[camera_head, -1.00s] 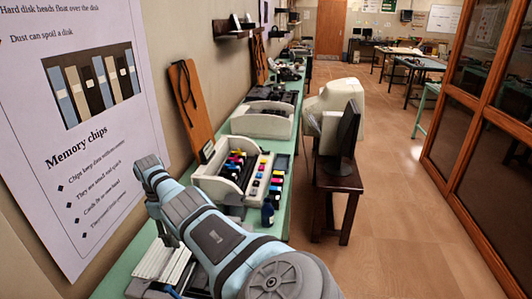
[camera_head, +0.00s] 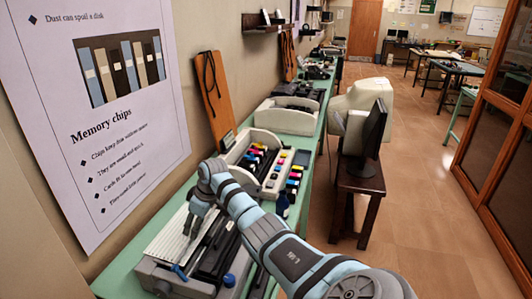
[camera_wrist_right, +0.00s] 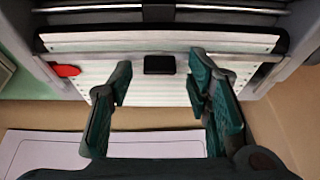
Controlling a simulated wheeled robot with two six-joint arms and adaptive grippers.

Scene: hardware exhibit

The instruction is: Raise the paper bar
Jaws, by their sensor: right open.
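A grey printer (camera_head: 172,280) stands on the green bench at lower left, with a white ribbed support behind it. My right gripper (camera_head: 188,230) points down over the printer, its fingers apart and empty. In the right wrist view a long pale bar with a dark edge (camera_wrist_right: 100,43) crosses the printer, and a thin metal rod (camera_wrist_right: 90,10) runs farther up. A black tab (camera_wrist_right: 160,65) shows between the open fingertips (camera_wrist_right: 158,82); I see no clear contact. I cannot tell for certain which strip is the paper bar. My left gripper is not in view.
A red lever (camera_wrist_right: 64,70) sits at the printer's left in the wrist view. A tray of ink cartridges (camera_head: 253,160) stands beyond the printer on the bench. A poster (camera_head: 95,120) hangs on the left wall. A monitor (camera_head: 372,135) stands on a dark stool to the right.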

